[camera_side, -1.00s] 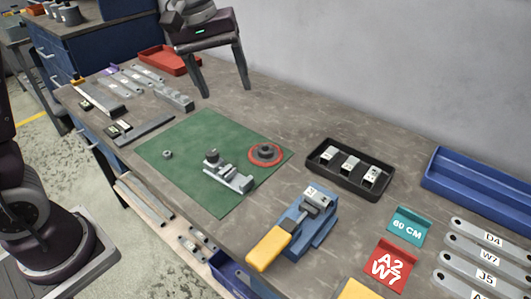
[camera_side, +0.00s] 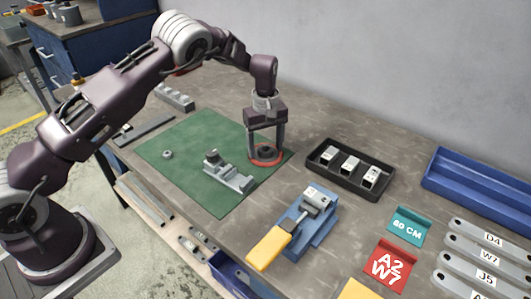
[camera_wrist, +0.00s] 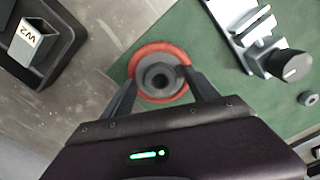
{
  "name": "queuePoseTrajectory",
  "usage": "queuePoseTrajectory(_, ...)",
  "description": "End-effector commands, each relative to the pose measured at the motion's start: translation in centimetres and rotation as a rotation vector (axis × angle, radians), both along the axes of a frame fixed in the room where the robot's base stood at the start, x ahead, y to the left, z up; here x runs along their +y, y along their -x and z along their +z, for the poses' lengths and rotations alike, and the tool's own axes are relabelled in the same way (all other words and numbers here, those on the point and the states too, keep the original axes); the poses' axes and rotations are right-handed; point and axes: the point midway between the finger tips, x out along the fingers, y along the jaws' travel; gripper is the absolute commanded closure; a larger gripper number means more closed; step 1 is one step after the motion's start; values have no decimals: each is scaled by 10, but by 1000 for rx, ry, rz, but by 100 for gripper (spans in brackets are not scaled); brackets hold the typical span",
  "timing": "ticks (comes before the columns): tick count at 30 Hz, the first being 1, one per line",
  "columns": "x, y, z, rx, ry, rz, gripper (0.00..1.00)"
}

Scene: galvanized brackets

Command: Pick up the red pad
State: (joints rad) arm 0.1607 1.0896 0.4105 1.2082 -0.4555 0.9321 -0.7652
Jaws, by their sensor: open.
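The red pad (camera_side: 264,164) is a round red disc near the right corner of the green mat (camera_side: 185,150). A dark grey flanged hub (camera_wrist: 158,75) with a central hole sits on its middle, leaving a red rim (camera_wrist: 160,47) showing in the wrist view. My gripper (camera_side: 266,152) points down over the pad with its fingers apart, one on each side of the hub. In the wrist view the fingertips (camera_wrist: 160,88) are near the pad's lower edge; I cannot tell whether they touch it. Nothing is held.
A metal fixture (camera_side: 228,176) with a dark knob lies on the mat, left of the pad, with a small nut (camera_side: 167,155) farther left. A black tray (camera_side: 330,178) of labelled blocks stands right. A blue clamp (camera_side: 318,232) with a yellow handle stands in front.

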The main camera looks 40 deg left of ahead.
Motion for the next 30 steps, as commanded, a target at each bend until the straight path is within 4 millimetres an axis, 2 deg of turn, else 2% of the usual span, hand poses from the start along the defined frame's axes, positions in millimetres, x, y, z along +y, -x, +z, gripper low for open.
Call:
queuePoseTrajectory(3,0,0,0,0,0,0,31)
queuePoseTrajectory(4,0,0,0,0,0,0,35)
queuePoseTrajectory(14,0,0,1,0,0,-1,99)
queuePoseTrajectory(20,0,0,2,-1,0,-1,99)
queuePoseTrajectory(22,0,-1,9,-3,1,-1,99)
queuePoseTrajectory(30,0,-1,76,-4,0,-1,99)
